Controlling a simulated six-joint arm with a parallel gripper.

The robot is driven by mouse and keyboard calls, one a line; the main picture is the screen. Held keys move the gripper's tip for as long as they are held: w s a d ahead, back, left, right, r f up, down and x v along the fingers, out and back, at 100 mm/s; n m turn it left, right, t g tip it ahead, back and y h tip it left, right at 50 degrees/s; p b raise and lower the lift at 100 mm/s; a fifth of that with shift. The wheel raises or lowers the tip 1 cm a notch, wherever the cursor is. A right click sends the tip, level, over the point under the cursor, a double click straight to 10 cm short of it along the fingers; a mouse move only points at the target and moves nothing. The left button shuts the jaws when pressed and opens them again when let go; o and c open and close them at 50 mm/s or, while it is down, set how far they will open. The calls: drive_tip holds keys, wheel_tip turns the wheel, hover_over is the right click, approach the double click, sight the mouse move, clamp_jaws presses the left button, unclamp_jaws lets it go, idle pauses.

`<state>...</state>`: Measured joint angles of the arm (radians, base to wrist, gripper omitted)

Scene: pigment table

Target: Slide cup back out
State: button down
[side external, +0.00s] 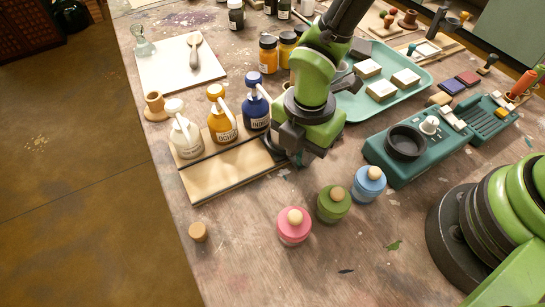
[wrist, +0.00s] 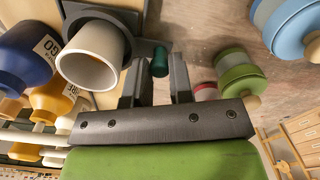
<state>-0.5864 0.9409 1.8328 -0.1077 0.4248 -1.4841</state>
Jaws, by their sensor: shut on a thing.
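A pale grey-white cup (wrist: 92,55) sits in a dark holder (wrist: 143,45) in the wrist view. A small dark green knob (wrist: 160,58) stands beside the cup at the holder's edge. My gripper (wrist: 157,75) has its two fingers on either side of this knob and is shut on it; exact contact is hard to see. In the side view my gripper (side external: 298,155) is low at the right end of the wooden dispenser base (side external: 230,172). The cup and knob are hidden there behind my gripper.
White, ochre (side external: 221,118) and indigo (side external: 256,105) pump bottles stand along the base. Pink (side external: 294,231), green (side external: 333,207) and blue (side external: 368,189) lidded jars stand in front. A teal device (side external: 400,165) and tray (side external: 352,112) lie right. Bare table lies between base and jars.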

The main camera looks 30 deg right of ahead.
drive_tip(key=d, duration=0.7)
drive_tip(key=shift+d, duration=0.3)
drive_tip(key=shift+s, duration=0.1)
drive_tip(key=c, duration=1.3)
unclamp_jaws()
drive_tip(key=shift+r, duration=0.25)
wheel_tip(320, 180, up, 9)
drive_tip(key=shift+r, duration=0.2)
